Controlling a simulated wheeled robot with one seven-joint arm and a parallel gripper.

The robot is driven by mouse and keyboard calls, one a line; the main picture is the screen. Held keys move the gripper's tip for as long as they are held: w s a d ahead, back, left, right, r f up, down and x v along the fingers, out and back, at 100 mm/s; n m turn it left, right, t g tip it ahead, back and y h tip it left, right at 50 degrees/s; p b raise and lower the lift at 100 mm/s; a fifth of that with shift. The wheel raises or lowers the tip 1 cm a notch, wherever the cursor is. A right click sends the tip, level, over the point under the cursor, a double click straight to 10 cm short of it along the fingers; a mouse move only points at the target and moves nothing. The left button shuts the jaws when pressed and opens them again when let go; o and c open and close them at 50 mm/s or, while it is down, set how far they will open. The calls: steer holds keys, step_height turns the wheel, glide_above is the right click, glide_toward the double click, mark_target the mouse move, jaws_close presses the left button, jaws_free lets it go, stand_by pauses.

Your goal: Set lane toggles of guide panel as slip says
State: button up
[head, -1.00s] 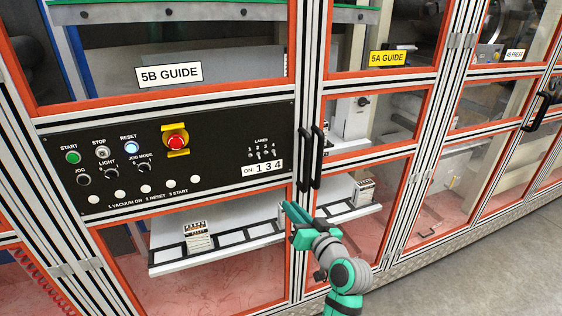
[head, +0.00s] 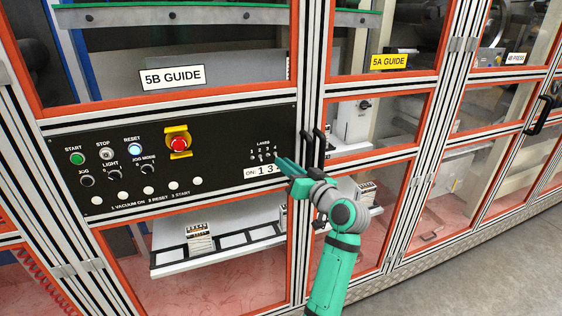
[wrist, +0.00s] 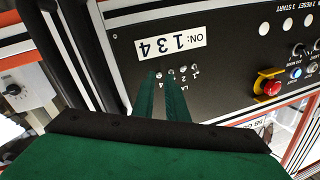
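The black guide panel (head: 215,168) sits below the 5B GUIDE sign. Its small lane toggles (head: 262,157), numbered 1 to 4, are at its right end; their positions are too small to tell. They also show upside down in the wrist view (wrist: 178,72). The white slip (head: 255,173) below them reads "ON: 1 3 4" in the wrist view (wrist: 171,44); a finger partly covers it in the head view. My gripper (head: 277,162) is in front of the panel's right end, near the toggles. Its fingers (wrist: 161,84) show a narrow gap with nothing between them. Contact cannot be told.
A red stop button (head: 179,146) on a yellow base and other buttons and knobs share the panel. Black door handles (head: 313,148) stand just right of the panel, close to my gripper. Clear floor (head: 470,265) lies at the right.

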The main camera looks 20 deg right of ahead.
mark_target(272, 155)
steer(key=shift+w, duration=0.85)
steer(key=shift+w+a, duration=0.6)
steer(key=shift+a, duration=0.05)
steer(key=shift+s+d, duration=0.15)
steer(key=shift+d, duration=0.1)
jaws_close()
steer(key=shift+r, duration=0.1)
steer(key=shift+d+r+g, duration=0.1)
steer(key=shift+r+g, duration=0.2)
steer(key=shift+g, duration=0.2)
steer(key=shift+r+g+h, duration=0.2)
steer(key=shift+g+h, duration=0.2)
steer(key=shift+g, duration=0.4)
